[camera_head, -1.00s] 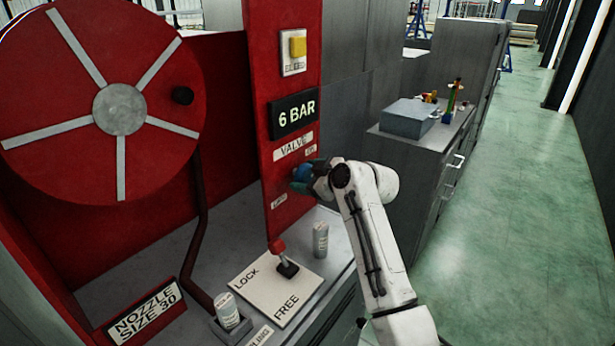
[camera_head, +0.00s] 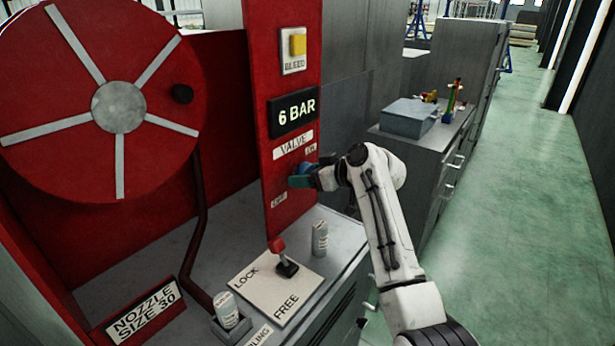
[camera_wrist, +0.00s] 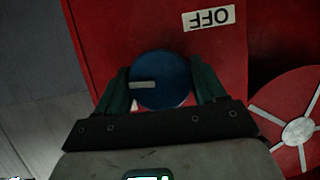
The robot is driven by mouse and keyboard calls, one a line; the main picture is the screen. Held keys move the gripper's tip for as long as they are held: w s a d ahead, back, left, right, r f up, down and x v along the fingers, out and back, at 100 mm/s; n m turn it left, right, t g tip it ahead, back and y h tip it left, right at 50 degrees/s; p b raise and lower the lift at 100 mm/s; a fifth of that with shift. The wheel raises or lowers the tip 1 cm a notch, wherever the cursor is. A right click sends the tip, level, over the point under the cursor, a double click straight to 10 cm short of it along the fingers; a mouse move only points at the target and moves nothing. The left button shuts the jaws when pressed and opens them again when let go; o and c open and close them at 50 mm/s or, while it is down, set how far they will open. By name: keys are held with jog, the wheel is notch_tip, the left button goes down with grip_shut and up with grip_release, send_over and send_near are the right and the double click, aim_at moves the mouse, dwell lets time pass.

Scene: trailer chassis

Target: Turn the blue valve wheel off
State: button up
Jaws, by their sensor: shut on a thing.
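The blue valve wheel (camera_wrist: 160,80) is mounted on the red panel (camera_wrist: 100,30). It bears a pale bar mark on its left part in the wrist view. My gripper (camera_wrist: 162,88) has one green finger on each side of the wheel and is shut on it. In the head view my gripper (camera_head: 312,178) reaches the panel from the right and mostly hides the wheel (camera_head: 302,170). The OFF label (camera_wrist: 209,18) appears upside down above the wheel in the wrist view. The VALVE label (camera_head: 293,144) is above the wheel in the head view.
A red hose reel (camera_head: 120,107) stands at the left. Below the panel, the bench holds a red-knobbed lever (camera_head: 280,255) on a LOCK/FREE plate (camera_head: 268,285) and a grey canister (camera_head: 319,238). A grey cabinet (camera_head: 425,170) stands right; the green floor beyond is clear.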

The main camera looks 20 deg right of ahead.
jog(key=shift+d+m+g+y+b, duration=0.1)
jog(key=shift+m+g+y+b, duration=0.4)
jog(key=shift+m+y, duration=0.5)
jog(key=m+y+b, duration=0.1)
jog(key=m, duration=0.2)
jog(key=shift+f, duration=0.1)
jog(key=m+y+b, duration=0.1)
jog(key=m, duration=0.1)
jog(key=shift+m+g+y+b, duration=0.3)
jog(key=shift+g+y+b, duration=0.05)
jog(key=shift+g+y, duration=0.05)
jog(key=m+y+b, duration=0.1)
jog(key=m, duration=0.2)
jog(key=shift+y, duration=0.3)
jog(key=m+y, duration=0.1)
jog(key=m, duration=0.2)
jog(key=m+t+y+b, duration=0.1)
jog(key=m, duration=0.1)
jog(key=shift+m, duration=0.4)
jog(key=m+t+p, duration=0.1)
jog(key=m+t, duration=0.1)
jog(key=m, duration=0.2)
jog(key=shift+f+m+t+p, duration=0.1)
jog(key=shift+m+t+p, duration=0.45)
jog(key=shift+m, duration=0.75)
